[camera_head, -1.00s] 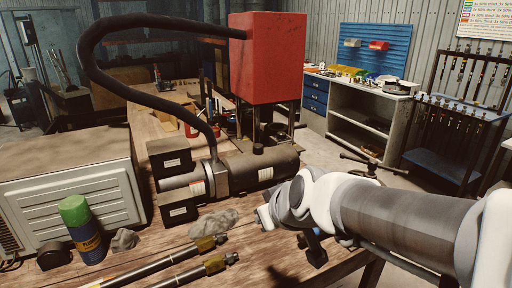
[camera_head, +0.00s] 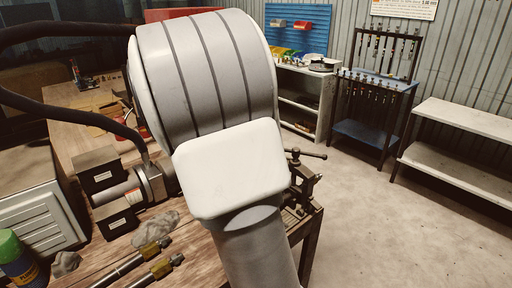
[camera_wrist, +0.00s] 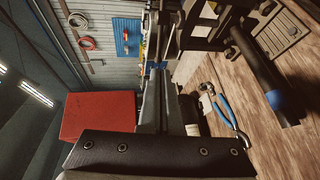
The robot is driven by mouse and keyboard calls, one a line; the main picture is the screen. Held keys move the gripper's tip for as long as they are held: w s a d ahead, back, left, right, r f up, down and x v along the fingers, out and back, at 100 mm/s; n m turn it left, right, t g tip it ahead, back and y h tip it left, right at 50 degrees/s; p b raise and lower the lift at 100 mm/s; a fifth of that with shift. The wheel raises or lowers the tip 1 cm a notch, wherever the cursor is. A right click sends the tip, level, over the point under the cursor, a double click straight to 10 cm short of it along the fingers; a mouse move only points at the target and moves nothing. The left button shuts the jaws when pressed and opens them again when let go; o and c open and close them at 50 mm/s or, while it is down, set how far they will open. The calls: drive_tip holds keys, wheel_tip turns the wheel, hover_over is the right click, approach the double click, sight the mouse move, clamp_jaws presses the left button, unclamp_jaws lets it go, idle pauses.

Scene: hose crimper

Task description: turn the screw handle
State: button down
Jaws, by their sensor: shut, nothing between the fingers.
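The screw handle (camera_head: 308,153) is a dark crossbar with rounded ends, on a dark metal vise (camera_head: 304,188) at the bench's right edge in the head view. My arm covers part of the vise and hides my gripper there. In the wrist view, my gripper (camera_wrist: 160,72) shows from the lower middle, its long fingers shut together and empty. Dark metal parts (camera_wrist: 208,38) stand beyond and to the right of the fingertips. I cannot tell which of them is the handle, or any contact with it.
Blue-handled pliers (camera_wrist: 226,108) lie on the wooden bench in the wrist view, near a dark bar with a blue end (camera_wrist: 268,75). A red box (camera_wrist: 100,115) stands left. In the head view, a white shelf (camera_head: 458,150) stands right, with clear floor (camera_head: 375,230) before it.

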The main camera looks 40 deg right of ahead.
sight(295, 159)
drive_tip(key=x, duration=1.4)
drive_tip(key=shift+r, duration=0.2)
drive_tip(key=shift+w+d+r+p, duration=0.1)
drive_tip(key=shift+w+d+p, duration=0.3)
drive_tip(key=shift+w, duration=0.4)
